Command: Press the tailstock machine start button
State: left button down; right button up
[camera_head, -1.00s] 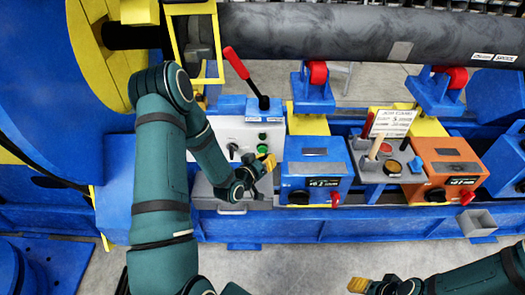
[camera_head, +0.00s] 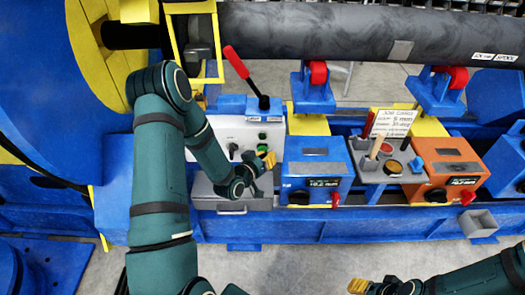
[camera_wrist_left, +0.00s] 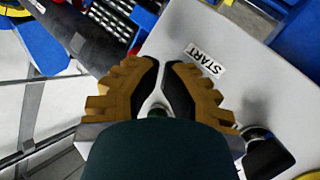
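The tailstock machine's white control panel (camera_head: 228,133) stands left of centre in the head view. Small green buttons (camera_head: 262,136) show on its right part; I cannot tell which one is the start button. A START label (camera_wrist_left: 205,60) is readable in the left wrist view, just right of my fingertips. My left gripper (camera_head: 266,158) is at the panel's lower right, with its yellow fingertips close below the green buttons. In the wrist view its fingertips (camera_wrist_left: 162,66) nearly meet and hold nothing. Contact with a button cannot be seen. My right gripper (camera_head: 358,285) is low at the bottom edge, away from the panel.
A red-handled lever (camera_head: 238,63) rises behind the panel. A blue box with a display (camera_head: 316,170) stands close right of my left gripper. Farther right are a grey tray (camera_head: 372,172) and an orange box (camera_head: 445,165). The floor in front is clear.

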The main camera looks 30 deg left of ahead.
pick_arm(q)
jog(key=shift+w+a, duration=0.2)
jog(key=shift+w, duration=0.15)
dwell(0.4)
jog(key=shift+s+d, duration=0.1)
dwell(0.3)
jog(key=shift+s+d+b, duration=0.35)
jog(key=shift+s+b, duration=0.05)
jog(key=shift+s, duration=0.25)
jog(key=shift+s, duration=0.1)
jog(key=shift+s+d, duration=0.45)
jog(key=shift+s, duration=0.25)
jog(key=shift+s+d, duration=0.4)
jog(key=shift+s, duration=0.25)
jog(key=shift+s+d, duration=0.45)
jog(key=shift+s, duration=0.25)
